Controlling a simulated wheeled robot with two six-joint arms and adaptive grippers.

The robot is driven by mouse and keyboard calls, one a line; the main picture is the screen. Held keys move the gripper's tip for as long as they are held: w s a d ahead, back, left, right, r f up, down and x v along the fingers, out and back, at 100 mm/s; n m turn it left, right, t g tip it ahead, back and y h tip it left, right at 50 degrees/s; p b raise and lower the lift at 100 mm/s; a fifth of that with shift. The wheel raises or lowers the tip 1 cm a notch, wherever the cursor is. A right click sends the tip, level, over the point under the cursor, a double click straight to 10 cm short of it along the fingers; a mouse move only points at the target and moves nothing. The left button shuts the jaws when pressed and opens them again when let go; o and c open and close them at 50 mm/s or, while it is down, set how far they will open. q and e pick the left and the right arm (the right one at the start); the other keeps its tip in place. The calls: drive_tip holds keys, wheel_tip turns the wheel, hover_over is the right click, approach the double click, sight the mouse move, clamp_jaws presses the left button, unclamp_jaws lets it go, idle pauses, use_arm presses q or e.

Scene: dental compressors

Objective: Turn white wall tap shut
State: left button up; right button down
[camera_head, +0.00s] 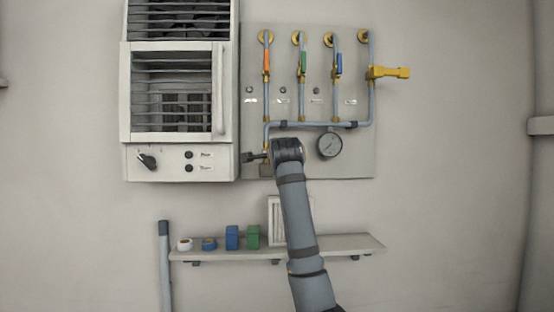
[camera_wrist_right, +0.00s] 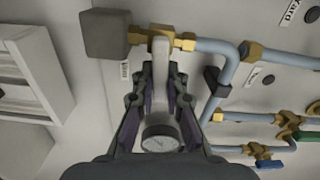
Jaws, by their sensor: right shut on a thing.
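The white wall tap is a pale lever (camera_wrist_right: 161,48) on a brass valve body (camera_wrist_right: 184,41) in the right wrist view. Its lever stands across the line of the pipe. My right gripper (camera_wrist_right: 160,75) has its two fingers on either side of the lever and is shut on it. In the head view my right arm reaches up to the lower left of the pipe panel, and its wrist hides most of this tap. Some brass shows beside it (camera_head: 266,157). My left gripper is not in view.
Orange (camera_head: 267,61), green (camera_head: 303,62) and blue (camera_head: 339,64) levers and a yellow tap (camera_head: 389,72) sit higher on the panel. A gauge (camera_head: 330,145) is right of my wrist. A louvred cabinet (camera_head: 130,110) stands close left. A shelf (camera_head: 345,244) runs below.

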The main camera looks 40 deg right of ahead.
drive_tip(key=shift+f+m+b, duration=0.25)
drive_tip(key=shift+m+b, duration=0.1)
drive_tip(key=shift+m, duration=0.15)
drive_tip(key=c, duration=1.4)
unclamp_jaws()
drive_tip(key=shift+o, duration=0.2)
drive_tip(key=v, duration=1.2)
